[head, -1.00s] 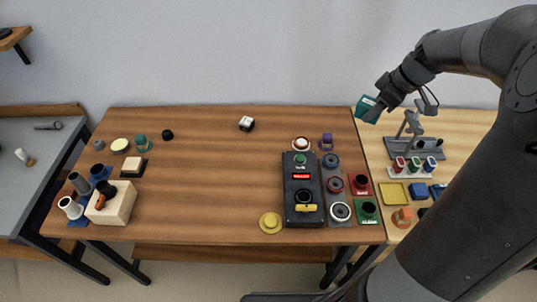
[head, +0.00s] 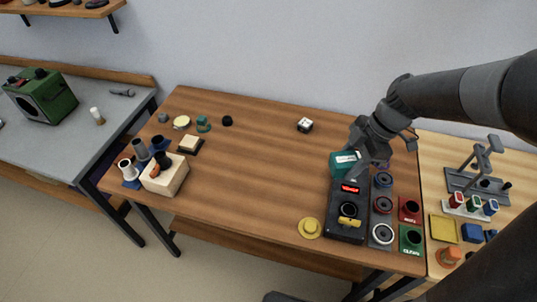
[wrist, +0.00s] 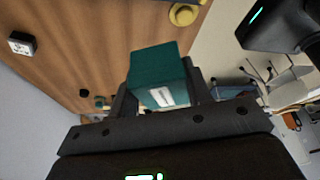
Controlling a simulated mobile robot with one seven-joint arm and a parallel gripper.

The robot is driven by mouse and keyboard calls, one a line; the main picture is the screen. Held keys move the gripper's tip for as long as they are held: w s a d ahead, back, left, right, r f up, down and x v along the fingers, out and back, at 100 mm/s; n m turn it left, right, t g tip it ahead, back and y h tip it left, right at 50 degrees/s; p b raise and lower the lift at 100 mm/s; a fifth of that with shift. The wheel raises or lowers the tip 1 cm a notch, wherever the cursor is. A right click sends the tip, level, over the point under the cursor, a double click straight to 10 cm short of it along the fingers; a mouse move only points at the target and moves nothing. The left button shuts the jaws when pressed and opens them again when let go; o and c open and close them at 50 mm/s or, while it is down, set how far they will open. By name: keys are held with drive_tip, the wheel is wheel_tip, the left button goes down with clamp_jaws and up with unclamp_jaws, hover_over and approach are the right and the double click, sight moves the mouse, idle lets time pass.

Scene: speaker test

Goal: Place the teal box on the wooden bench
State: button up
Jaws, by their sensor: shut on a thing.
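The teal box (head: 343,163) has a white label on one face. My gripper (head: 357,168) is shut on it, holding it above the right part of the brown wooden bench (head: 260,160). In the head view the box covers the far end of the black test unit (head: 345,224). In the wrist view the teal box (wrist: 158,75) sits between the two fingers of my gripper (wrist: 160,95), with the bench (wrist: 90,45) beyond it. I cannot tell the exact height of the box above the bench.
A black-and-white cube (head: 305,125) stands at the back of the bench. A yellow knob (head: 310,228) lies near the front edge. The bench's middle is clear. A lighter table (head: 436,170) adjoins at right.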

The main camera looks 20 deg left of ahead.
wheel_tip(320, 180, down, 8)
hover_over(291, 196)
drive_tip(key=d, duration=0.2)
drive_tip(key=f, duration=0.6)
drive_tip(key=shift+w+a+f, duration=0.2)
drive_tip(key=shift+w+f, duration=0.1)
drive_tip(key=shift+w, duration=0.1)
drive_tip(key=shift+f, duration=2.05)
drive_tip(key=shift+f, duration=0.15)
drive_tip(key=o, duration=1)
drive_tip(key=v, duration=1.2)
